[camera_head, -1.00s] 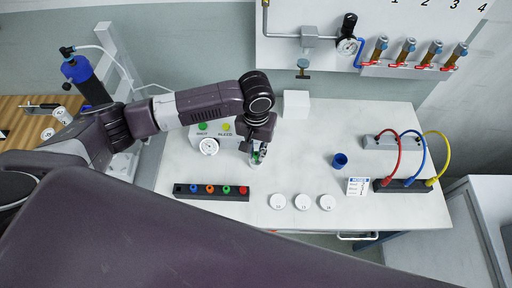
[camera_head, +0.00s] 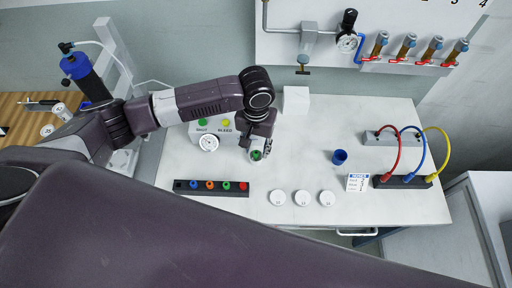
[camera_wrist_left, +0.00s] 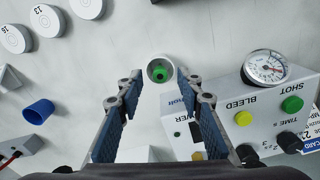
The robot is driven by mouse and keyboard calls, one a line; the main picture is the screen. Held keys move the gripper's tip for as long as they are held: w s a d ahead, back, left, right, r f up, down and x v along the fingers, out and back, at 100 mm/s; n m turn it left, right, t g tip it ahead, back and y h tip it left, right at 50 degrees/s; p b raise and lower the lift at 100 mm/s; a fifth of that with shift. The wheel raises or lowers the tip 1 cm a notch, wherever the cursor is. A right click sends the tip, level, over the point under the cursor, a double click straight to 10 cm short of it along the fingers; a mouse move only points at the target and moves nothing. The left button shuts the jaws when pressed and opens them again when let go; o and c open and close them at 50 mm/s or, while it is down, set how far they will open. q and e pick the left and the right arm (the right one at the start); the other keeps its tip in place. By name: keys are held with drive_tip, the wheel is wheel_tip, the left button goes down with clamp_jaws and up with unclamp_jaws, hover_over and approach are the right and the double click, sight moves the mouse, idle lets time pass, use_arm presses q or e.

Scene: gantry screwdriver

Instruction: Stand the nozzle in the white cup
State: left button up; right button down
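The white cup (camera_wrist_left: 152,66) stands on the bench in the left wrist view, just beyond my left fingertips. A green nozzle (camera_wrist_left: 160,73) is inside the cup, seen from above, apparently upright. In the head view the cup (camera_head: 256,156) shows just below my left gripper (camera_head: 258,147), which partly hides it. In the left wrist view my left gripper (camera_wrist_left: 162,92) is open, with blue-padded fingers well apart and nothing between them. My right gripper is not in view.
A grey dispenser box (camera_head: 213,132) with a gauge stands close left of the cup. A black rack (camera_head: 211,188) with coloured pieces lies in front. Several white round lids (camera_head: 302,198), a blue cup (camera_head: 339,157) and cabled blocks (camera_head: 403,182) are to the right.

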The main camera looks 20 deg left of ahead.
sight(256, 153)
use_arm(q)
wheel_tip(256, 153, up, 11)
drive_tip(key=shift+r, duration=0.15)
idle(0.9)
